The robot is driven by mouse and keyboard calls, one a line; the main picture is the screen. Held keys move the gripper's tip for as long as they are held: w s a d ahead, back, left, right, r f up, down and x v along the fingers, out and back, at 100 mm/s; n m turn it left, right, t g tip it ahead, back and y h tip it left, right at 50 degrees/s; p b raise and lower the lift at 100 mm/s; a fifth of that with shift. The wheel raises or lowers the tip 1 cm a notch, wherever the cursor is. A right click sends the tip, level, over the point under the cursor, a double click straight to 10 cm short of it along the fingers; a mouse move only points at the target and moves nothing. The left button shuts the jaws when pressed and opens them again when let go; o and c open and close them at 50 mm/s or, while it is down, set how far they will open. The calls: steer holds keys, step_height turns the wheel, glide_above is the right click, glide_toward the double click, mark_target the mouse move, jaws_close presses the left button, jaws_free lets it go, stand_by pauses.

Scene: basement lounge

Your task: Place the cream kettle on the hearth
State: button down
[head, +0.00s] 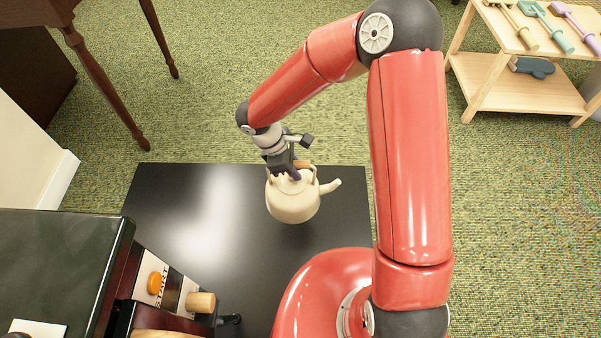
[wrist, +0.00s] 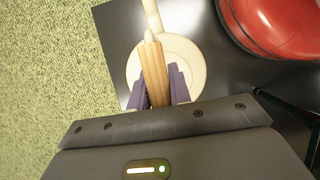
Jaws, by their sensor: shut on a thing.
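The cream kettle (head: 292,201) hangs from my gripper (head: 290,172) in the head view, over the black top of my own base. It looks upright, with its spout pointing right. My gripper is shut on the kettle's wooden handle. In the wrist view the purple fingers of my gripper (wrist: 160,90) sit on both sides of the handle, with the cream kettle (wrist: 187,60) below. The gap under the kettle cannot be judged. I cannot make out a hearth in either view.
An arcade-like cabinet (head: 70,245) with an orange button stands at the lower left. A dark wooden table leg (head: 105,90) is at the upper left. A light wooden shelf (head: 520,92) with toy shovels is at the upper right. Green carpet between them is clear.

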step_height(320, 180, down, 15)
steer(key=b, duration=0.3)
stand_by(0.3)
steer(key=shift+f, duration=0.1)
steer(key=shift+f, duration=0.1)
steer(key=c, duration=1.3)
jaws_free()
